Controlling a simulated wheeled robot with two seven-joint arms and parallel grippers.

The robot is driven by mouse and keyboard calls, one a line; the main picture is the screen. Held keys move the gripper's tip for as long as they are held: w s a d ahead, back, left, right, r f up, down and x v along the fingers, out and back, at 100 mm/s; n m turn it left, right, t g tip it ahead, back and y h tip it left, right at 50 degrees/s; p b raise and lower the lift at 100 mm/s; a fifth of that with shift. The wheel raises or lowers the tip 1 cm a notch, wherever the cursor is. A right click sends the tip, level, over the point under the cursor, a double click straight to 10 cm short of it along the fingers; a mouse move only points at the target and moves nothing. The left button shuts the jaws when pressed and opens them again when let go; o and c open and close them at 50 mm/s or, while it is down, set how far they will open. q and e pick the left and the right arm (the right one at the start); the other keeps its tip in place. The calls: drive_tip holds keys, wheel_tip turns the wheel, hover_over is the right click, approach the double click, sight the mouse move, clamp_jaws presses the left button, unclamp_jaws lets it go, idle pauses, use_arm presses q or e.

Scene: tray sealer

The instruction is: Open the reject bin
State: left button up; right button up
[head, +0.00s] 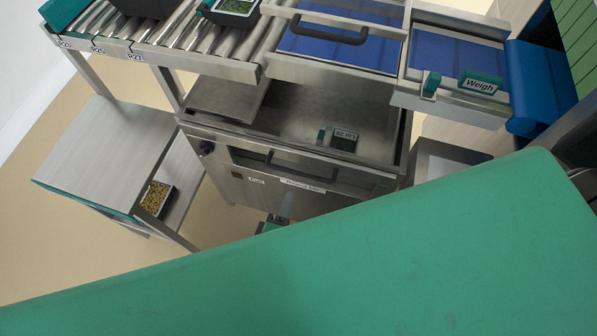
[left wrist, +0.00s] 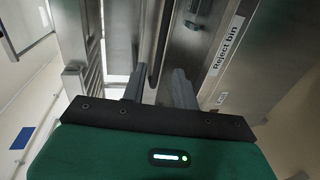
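The reject bin (head: 340,182) is a steel front with a white label and a dark bar handle (head: 300,172), below the conveyor. Its label (left wrist: 227,45) reads "Reject bin" in the left wrist view. I cannot tell whether the bin front stands out from its housing. My right gripper is not in view.
A small labelled tray (head: 343,140) sits in the steel recess above the bin front. A roller conveyor (head: 180,32) and blue belts (head: 340,50) run above. A side table (head: 105,150) with a filled tray (head: 157,199) stands left. Floor is clear at lower left.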

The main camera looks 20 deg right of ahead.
sight(299, 172)
use_arm(q)
drive_tip(key=x, duration=1)
drive_tip(key=shift+w+d+f, duration=0.1)
drive_tip(key=shift+w+d, duration=0.05)
drive_tip(key=shift+w, duration=0.1)
drive_tip(key=shift+w+d, duration=0.15)
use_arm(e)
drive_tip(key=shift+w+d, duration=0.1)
